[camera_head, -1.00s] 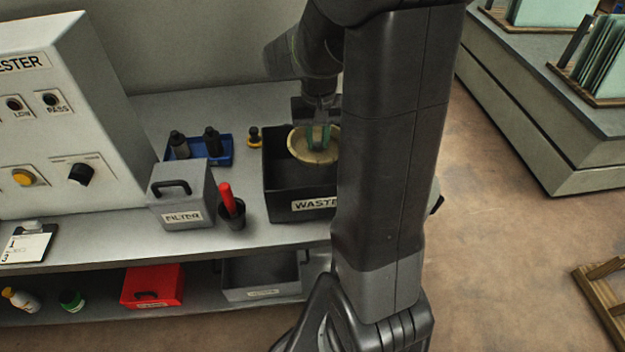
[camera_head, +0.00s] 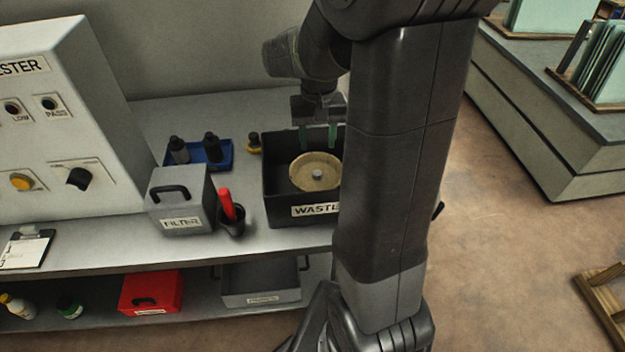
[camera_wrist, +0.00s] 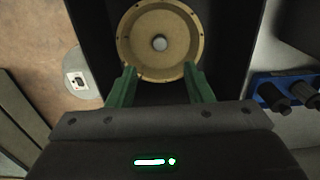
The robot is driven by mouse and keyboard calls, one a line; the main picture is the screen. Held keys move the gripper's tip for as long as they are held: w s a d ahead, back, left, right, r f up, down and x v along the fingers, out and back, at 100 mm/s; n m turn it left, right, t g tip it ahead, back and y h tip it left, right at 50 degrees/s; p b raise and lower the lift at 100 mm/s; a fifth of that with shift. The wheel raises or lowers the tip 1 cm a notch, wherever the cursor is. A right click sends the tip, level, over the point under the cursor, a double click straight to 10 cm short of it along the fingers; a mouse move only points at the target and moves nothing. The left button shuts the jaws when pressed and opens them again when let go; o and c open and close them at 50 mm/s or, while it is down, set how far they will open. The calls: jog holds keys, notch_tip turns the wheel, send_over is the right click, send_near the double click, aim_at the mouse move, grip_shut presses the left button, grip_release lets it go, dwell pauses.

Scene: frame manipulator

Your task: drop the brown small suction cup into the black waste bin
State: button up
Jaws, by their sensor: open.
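The brown suction cup (camera_head: 316,172), a round tan disc with a pale centre, is inside the black waste bin (camera_head: 292,211) on the bench. In the wrist view the suction cup (camera_wrist: 159,40) is beyond my fingertips, between the dark walls of the bin (camera_wrist: 246,50). My gripper (camera_head: 318,138), with green fingers, is open and empty above the rear part of the bin. In the wrist view its fingers (camera_wrist: 159,72) are spread, with the cup apart from them as far as I can tell. My arm hides the bin's right side in the head view.
A grey filter box (camera_head: 181,200) and a dark cup with a red-handled tool (camera_head: 230,212) stand left of the bin. The tester cabinet (camera_head: 60,130) stands far left.

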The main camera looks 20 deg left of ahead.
notch_tip(320, 180, up, 12)
jog(key=shift+f, duration=0.15)
dwell(0.5)
notch_tip(320, 180, down, 13)
jog(key=shift+r+p, duration=2.15)
jog(key=shift+r, duration=0.05)
